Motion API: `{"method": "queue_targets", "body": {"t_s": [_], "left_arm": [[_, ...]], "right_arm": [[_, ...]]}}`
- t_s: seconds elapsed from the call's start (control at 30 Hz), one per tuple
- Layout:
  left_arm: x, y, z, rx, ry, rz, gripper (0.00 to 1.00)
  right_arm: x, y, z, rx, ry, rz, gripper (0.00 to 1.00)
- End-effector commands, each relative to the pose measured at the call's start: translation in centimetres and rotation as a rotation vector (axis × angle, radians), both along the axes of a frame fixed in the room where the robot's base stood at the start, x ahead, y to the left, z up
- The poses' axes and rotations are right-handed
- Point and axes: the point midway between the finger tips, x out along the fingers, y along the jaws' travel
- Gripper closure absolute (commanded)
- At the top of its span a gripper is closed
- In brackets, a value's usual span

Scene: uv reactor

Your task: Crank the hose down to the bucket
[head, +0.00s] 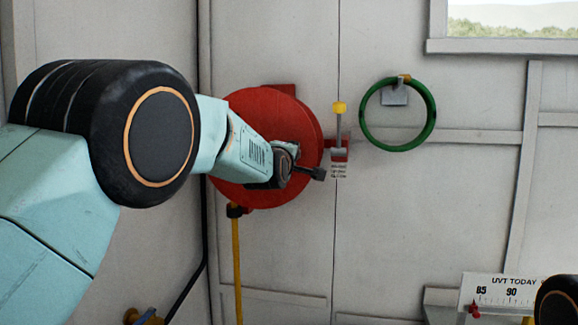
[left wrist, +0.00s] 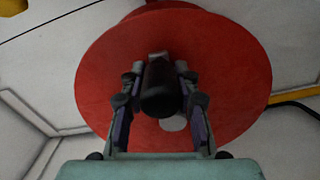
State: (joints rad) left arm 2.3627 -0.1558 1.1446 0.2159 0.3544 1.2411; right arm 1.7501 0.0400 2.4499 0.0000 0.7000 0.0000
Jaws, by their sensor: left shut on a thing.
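A red hose reel (head: 240,112) is mounted on the wall, partly hidden behind my left arm; its red disc also fills the left wrist view (left wrist: 105,60). A yellow hose (head: 237,265) hangs straight down from a dark fitting under the reel and runs out of the picture's bottom. My left gripper (head: 297,168) is in front of the reel's right part. In the left wrist view its two fingers (left wrist: 160,85) are shut around the black crank handle (left wrist: 160,98). The bucket is not in view. My right gripper is not in view.
A lever with a yellow knob (head: 339,108) and a tag stands right of the reel. A green hose ring (head: 431,112) hangs on a bracket. A UVT scale board (head: 500,290) is at lower right. A black cable runs down the left wall.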

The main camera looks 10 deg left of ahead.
Motion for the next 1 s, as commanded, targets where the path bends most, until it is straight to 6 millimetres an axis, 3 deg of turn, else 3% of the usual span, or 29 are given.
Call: {"method": "queue_targets", "body": {"t_s": [0.03, 0.2, 0.77, 0.8, 1.0], "left_arm": [[0.0, 0.0, 0.9, -0.018, -0.014, 0.0, 1.0], [0.0, 0.0, 1.5, -0.073, -0.013, 0.0, 1.0], [0.0, 0.1, 2.1, -0.109, -0.014, 0.0, 1.0], [0.0, 0.1, 2.1, -0.109, -0.015, 0.0, 0.69], [0.0, 0.1, 1.9, -0.107, -0.012, 0.001, 0.52]], "right_arm": [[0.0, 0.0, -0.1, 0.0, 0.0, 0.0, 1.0], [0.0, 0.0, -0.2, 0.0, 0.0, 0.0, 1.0], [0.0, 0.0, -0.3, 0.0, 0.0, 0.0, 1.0], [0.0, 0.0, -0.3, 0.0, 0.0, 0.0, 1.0], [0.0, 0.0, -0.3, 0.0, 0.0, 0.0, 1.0]]}}
